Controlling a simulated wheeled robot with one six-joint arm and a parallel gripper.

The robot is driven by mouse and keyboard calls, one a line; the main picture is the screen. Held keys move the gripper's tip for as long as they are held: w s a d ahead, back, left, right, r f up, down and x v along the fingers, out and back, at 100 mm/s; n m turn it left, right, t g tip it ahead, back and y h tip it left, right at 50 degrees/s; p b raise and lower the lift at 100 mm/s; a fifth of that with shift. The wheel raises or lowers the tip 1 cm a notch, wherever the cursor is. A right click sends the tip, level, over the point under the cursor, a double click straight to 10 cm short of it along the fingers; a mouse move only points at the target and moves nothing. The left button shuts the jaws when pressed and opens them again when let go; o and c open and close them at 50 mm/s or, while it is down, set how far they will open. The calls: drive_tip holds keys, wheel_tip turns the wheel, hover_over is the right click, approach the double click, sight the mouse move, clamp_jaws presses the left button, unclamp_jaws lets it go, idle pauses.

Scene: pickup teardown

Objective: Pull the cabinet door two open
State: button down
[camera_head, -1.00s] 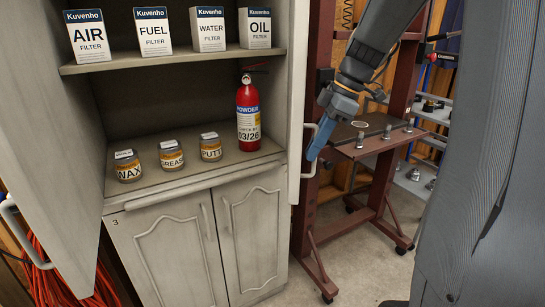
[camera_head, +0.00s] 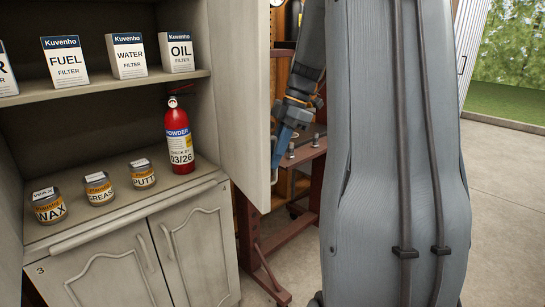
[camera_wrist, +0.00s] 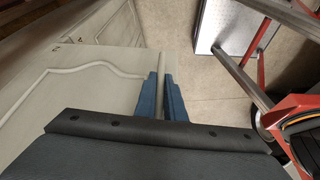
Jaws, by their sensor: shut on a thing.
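The cabinet's upper right door (camera_head: 240,90) stands open, with its inner face showing in the head view. I see no number on it there. Its bar handle (camera_head: 273,163) is on the outer face, near the free edge. My gripper (camera_head: 279,150) is at this handle, partly hidden by the door. In the wrist view my gripper (camera_wrist: 163,95) has its blue fingers on both sides of the pale handle bar (camera_wrist: 162,66), shut on it. The door's panelled outer face (camera_wrist: 105,85) lies left of the fingers. My arm hides the area right of the door.
The open cabinet shelves hold filter boxes (camera_head: 127,56), a red extinguisher (camera_head: 179,135) and several jars (camera_head: 99,188). Lower doors (camera_head: 115,275) are closed, the left one marked 3. A dark red metal stand (camera_head: 255,240) is close behind my gripper. Open floor (camera_head: 505,200) lies at right.

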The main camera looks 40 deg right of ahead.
drive_tip(key=shift+s, duration=0.1)
drive_tip(key=c, duration=1.8)
unclamp_jaws()
drive_tip(key=shift+c, duration=0.2)
drive_tip(key=v, duration=0.7)
drive_tip(key=shift+d+r+b, duration=0.2)
drive_tip(key=shift+r+b, duration=0.1)
drive_tip(key=shift+r, duration=0.1)
drive_tip(key=shift+r, duration=0.1)
